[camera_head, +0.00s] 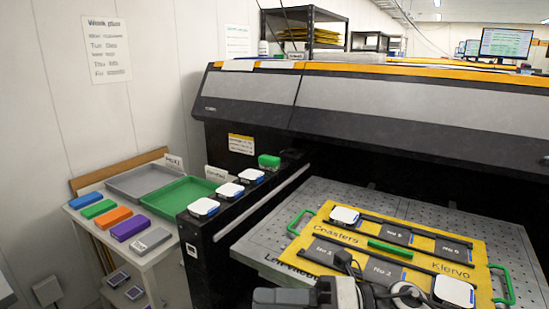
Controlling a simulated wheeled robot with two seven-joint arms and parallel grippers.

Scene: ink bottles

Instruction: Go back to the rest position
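My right gripper (345,262) shows at the bottom, its dark tip over the front of the yellow board (437,246). Whether its fingers are apart is too small to tell, and I see nothing clearly held in it. My grey and black arm links hide part of the board's front edge. My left gripper is not in view.
The yellow board, with green handles, lies on a perforated grey bed (400,205). White square pieces (455,291) sit on it and along the black machine ledge. A green tray (180,196) and a grey tray (143,180) stand on the left table.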

